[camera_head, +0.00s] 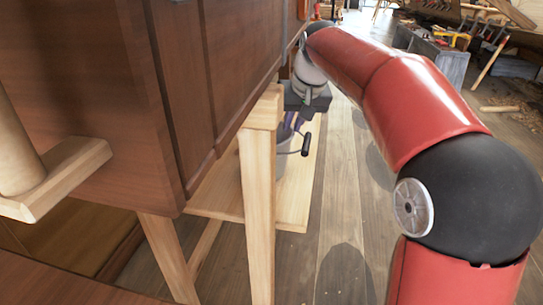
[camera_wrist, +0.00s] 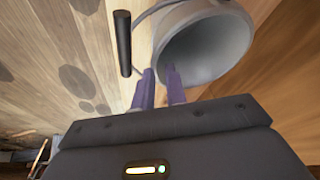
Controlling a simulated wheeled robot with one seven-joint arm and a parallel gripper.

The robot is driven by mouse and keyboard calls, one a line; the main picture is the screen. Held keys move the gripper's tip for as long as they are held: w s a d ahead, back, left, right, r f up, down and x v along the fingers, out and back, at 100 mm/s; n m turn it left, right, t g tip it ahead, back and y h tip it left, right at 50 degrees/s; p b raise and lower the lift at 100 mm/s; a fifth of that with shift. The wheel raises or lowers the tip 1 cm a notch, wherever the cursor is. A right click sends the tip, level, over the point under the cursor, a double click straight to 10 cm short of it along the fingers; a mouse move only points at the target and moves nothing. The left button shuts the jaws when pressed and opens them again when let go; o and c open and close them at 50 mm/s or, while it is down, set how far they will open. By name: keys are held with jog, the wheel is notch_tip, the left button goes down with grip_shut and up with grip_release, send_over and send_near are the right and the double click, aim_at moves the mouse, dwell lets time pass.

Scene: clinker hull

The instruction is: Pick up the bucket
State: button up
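The grey bucket (camera_wrist: 210,48) fills the upper middle of the wrist view, its open mouth towards the camera. Its wire handle hangs to the left and carries a black grip (camera_wrist: 122,43). In the head view the bucket (camera_head: 286,163) stands on a low wooden shelf, partly hidden by a wooden leg and my gripper. My gripper (camera_wrist: 161,76) has its two purple fingers apart at the near left of the rim. One finger overlaps the mouth and the other lies outside it. I cannot tell whether they touch the rim. In the head view my gripper (camera_head: 293,122) is just above the bucket.
A brown wooden cabinet-like body (camera_head: 180,80) on pale legs (camera_head: 258,200) stands close on the left, beside my arm. The low shelf (camera_head: 220,190) runs beneath it. Plank floor (camera_head: 345,190) is open to the right. A grey workbench (camera_head: 440,55) with tools stands farther back.

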aim_at(289, 133)
jog(key=b+x, duration=0.1)
jog(key=x, duration=0.4)
jog(key=shift+w+f, duration=0.15)
jog(key=shift+f, duration=0.25)
grip_shut()
jog(key=shift+r, duration=0.2)
